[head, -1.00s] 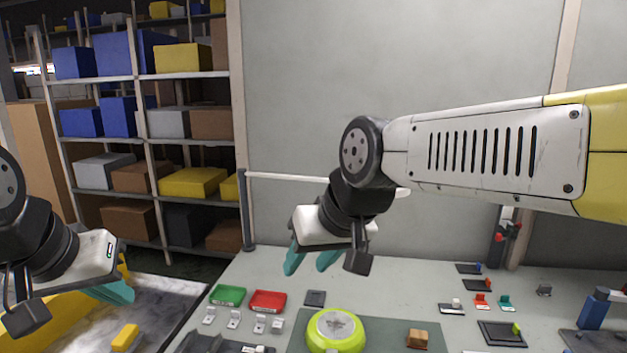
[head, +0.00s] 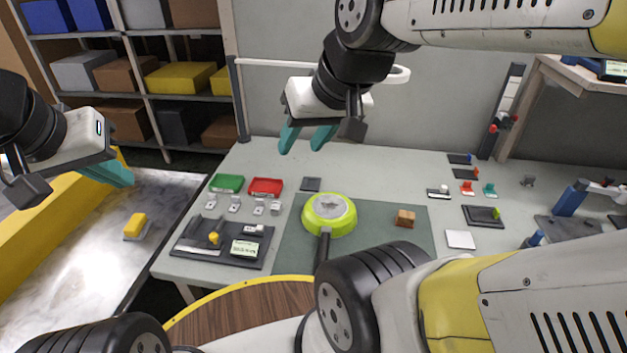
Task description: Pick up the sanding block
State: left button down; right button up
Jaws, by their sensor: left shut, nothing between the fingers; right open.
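A small brown block (head: 405,218), which looks like the sanding block, lies on the dark green mat (head: 375,245) on the table. My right gripper (head: 305,146) is open and empty. It hangs in the air above the back of the table, up and left of the block. My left gripper (head: 119,176) is shut and empty at the far left, over the conveyor side and far from the block.
Green (head: 227,183) and red (head: 266,187) trays and a dark fixture board (head: 190,247) lie left of the mat. A white square (head: 460,239) and several small fixtures lie to its right. A yellow piece (head: 136,222) sits on the conveyor (head: 170,200).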

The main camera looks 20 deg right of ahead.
aim_at(404, 218)
jog(key=z, duration=2.05)
